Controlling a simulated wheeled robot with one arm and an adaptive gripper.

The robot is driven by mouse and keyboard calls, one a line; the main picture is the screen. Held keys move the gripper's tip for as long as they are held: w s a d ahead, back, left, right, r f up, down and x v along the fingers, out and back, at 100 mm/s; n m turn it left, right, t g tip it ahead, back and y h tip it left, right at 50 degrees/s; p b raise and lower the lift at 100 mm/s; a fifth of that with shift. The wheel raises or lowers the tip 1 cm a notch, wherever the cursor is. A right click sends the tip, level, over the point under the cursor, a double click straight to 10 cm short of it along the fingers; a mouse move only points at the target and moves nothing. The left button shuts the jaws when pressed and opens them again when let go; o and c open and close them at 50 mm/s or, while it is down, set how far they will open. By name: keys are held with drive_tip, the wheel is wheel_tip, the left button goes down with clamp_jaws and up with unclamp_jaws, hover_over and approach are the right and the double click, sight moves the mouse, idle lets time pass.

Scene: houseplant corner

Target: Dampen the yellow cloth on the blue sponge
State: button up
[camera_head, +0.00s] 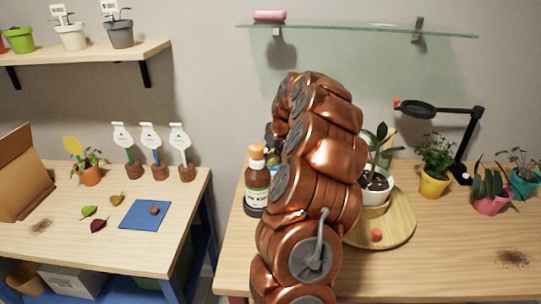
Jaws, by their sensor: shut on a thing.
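My copper arm rises through the middle of the view and hides what is behind it. My gripper cannot be made out behind the arm links. I cannot make out a yellow cloth or a blue sponge. A flat blue square (133,218) lies on the left table with a small brown lump (154,210) on it. It looks like a thin mat, but I cannot tell its material.
A brown bottle (256,190) stands left of my arm. A potted plant (376,185) stands on a round wooden tray (400,232); a small red piece (376,235) is there. A black lamp (466,150) and several pots stand right. A glass shelf (350,29) hangs above. A gap separates the tables.

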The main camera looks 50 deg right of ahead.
sight(271, 156)
drive_tip(key=shift+r+p, duration=0.45)
drive_tip(key=shift+r, duration=3.1)
